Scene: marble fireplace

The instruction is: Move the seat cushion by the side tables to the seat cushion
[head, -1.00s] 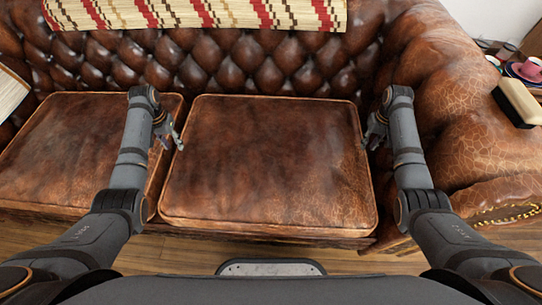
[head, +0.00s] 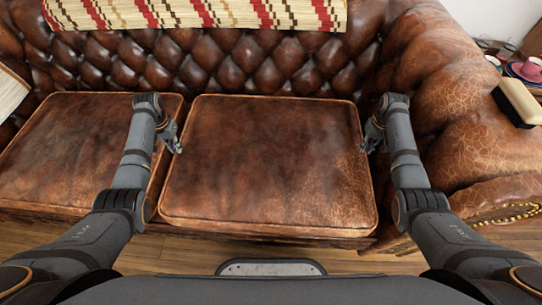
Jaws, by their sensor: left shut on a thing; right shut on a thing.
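A brown leather seat cushion (head: 268,165) with piped edges lies on the sofa between my two arms. A second, similar seat cushion (head: 65,150) lies to its left. My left gripper (head: 178,147) is at the upper left edge of the right-hand cushion and is shut on it. My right gripper (head: 365,147) is at the opposite, right edge and is shut on the same cushion. The fingertips are small and partly hidden at the edges. The cushion looks flat on the sofa seat. No side table can be made out for sure.
The tufted sofa back (head: 230,65) rises behind the cushions, with a striped woven roll (head: 200,14) on top. The rounded sofa arm (head: 455,120) stands close beside my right arm. A brush-like block (head: 517,103) rests on it. Wooden floor (head: 175,262) shows in front.

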